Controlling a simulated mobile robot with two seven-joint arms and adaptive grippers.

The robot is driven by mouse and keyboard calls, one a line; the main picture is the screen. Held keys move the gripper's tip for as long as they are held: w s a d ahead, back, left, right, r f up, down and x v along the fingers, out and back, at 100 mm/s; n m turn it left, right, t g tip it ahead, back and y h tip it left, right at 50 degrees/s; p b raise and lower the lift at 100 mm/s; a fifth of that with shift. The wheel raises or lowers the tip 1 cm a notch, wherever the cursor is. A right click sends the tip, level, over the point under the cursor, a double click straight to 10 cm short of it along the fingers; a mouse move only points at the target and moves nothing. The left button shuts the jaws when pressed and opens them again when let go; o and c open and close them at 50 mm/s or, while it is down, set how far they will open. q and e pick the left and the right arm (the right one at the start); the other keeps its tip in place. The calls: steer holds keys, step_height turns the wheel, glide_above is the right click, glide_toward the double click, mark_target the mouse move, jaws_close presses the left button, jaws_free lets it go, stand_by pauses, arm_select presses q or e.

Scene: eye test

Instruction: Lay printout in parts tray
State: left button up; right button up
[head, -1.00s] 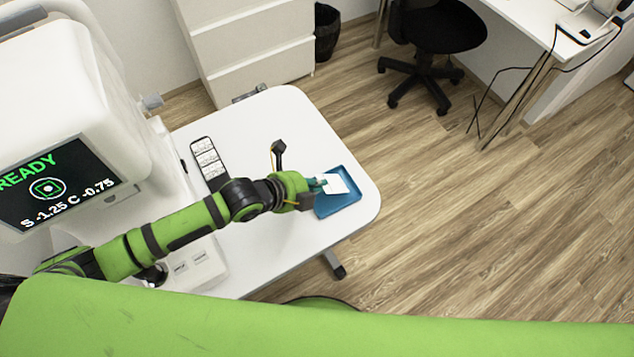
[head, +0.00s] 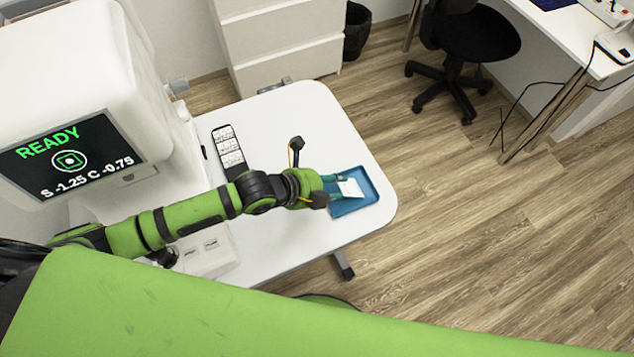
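The printout (head: 351,188) is a small white slip. It appears to lie in the blue parts tray (head: 372,190), near its left side, at the right end of the white table. My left gripper (head: 341,187) reaches over the tray's left edge. Its two teal fingers look spread apart, one above and one below the slip's left end in the picture. Exact contact is too small to tell. My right gripper is not in view.
A white machine with a "READY" screen (head: 68,155) stands at the left of the table (head: 290,120). A black chair (head: 470,45), drawers (head: 280,45) and a bin (head: 356,32) stand beyond.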

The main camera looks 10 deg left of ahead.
arm_select(q)
steer(key=v, duration=1.1)
stand_by(0.3)
